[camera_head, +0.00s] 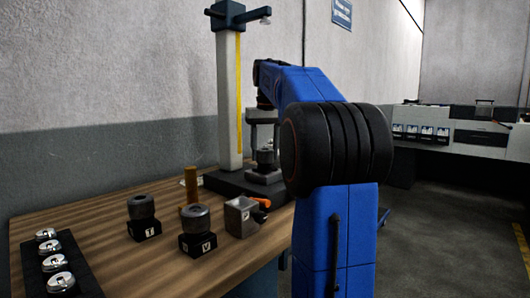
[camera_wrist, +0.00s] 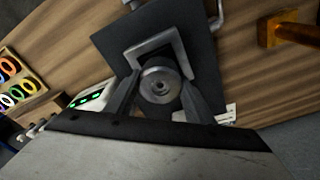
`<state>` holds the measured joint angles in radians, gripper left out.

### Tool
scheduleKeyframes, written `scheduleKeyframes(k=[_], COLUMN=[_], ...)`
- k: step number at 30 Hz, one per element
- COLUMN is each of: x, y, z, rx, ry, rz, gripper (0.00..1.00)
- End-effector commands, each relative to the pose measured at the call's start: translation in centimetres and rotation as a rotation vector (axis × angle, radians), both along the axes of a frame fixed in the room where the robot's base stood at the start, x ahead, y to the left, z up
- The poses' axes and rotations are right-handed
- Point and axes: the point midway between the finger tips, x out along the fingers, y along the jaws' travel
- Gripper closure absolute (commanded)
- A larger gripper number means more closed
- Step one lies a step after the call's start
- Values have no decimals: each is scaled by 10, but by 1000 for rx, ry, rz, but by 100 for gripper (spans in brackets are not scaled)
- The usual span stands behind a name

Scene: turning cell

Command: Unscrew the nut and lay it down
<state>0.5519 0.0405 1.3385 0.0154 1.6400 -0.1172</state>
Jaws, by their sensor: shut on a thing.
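In the head view my gripper (camera_head: 263,143) points down over the dark base (camera_head: 233,184) of the column stand, partly hidden by my blue arm. The nut's thread and the lower side of the grip are hidden.
On the wooden bench (camera_head: 90,220) stand two dark blocks with round pieces (camera_head: 142,205) (camera_head: 196,218), a grey block (camera_head: 241,216), a brass cylinder (camera_head: 191,184) and a dark tray (camera_head: 85,270) of metal discs. The column (camera_head: 229,95) rises behind. Some bench front is bare.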

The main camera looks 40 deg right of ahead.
Motion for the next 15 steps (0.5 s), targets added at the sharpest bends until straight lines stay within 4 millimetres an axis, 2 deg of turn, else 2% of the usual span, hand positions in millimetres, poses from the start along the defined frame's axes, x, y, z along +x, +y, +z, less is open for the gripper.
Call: scheduleKeyframes(k=[7,15], x=[0,0], y=[0,0], z=[-1,-1], rx=[2,1], ry=[1,1], rz=[42,296], gripper=[78,78])
